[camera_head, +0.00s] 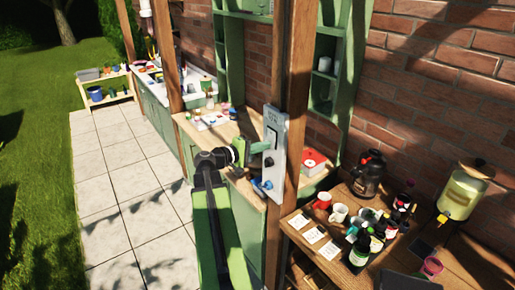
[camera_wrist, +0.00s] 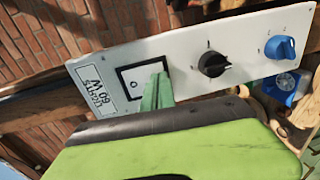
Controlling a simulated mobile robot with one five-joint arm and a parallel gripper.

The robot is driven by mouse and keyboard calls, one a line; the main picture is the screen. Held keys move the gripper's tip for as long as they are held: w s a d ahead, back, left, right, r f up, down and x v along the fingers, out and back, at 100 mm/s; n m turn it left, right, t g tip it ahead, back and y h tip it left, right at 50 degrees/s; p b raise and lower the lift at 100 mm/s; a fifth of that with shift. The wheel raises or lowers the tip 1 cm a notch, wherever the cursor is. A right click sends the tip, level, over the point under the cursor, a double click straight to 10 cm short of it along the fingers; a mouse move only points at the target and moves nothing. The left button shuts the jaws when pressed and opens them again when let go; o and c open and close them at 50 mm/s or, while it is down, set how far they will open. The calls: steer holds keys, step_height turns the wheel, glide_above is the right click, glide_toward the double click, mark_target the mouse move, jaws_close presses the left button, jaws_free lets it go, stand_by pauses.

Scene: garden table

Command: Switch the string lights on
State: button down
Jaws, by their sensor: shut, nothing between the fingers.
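A pale switch panel (camera_head: 273,128) is mounted on the wooden post. In the wrist view the panel (camera_wrist: 185,50) carries a framed rocker switch (camera_wrist: 133,76) beside a label reading LIGHTS 60 W (camera_wrist: 90,90). A black knob (camera_wrist: 213,64) and a blue knob (camera_wrist: 280,47) are on the same panel. My gripper (camera_head: 263,145) is shut and empty, its green fingers (camera_wrist: 157,90) at the lower right part of the switch, covering some of it. I cannot tell whether they touch or press it. No string lights are seen.
The post (camera_head: 293,70) stands between two work surfaces. At right, a wooden table (camera_head: 290,222) holds mugs, bottles, a dark kettle (camera_head: 369,174) and a yellow drink dispenser (camera_head: 462,190). Behind is a green cabinet and brick wall. Paving (camera_head: 110,190) at left is clear.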

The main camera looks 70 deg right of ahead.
stand_by(0.3)
steer(key=w+a+f+b, duration=0.1)
steer(key=w+a+b, duration=0.1)
steer(key=w+a, duration=0.5)
steer(key=a, duration=0.4)
steer(key=shift+w+a+f, duration=0.15)
steer(key=shift+a+f, duration=0.15)
steer(key=shift+f, duration=0.1)
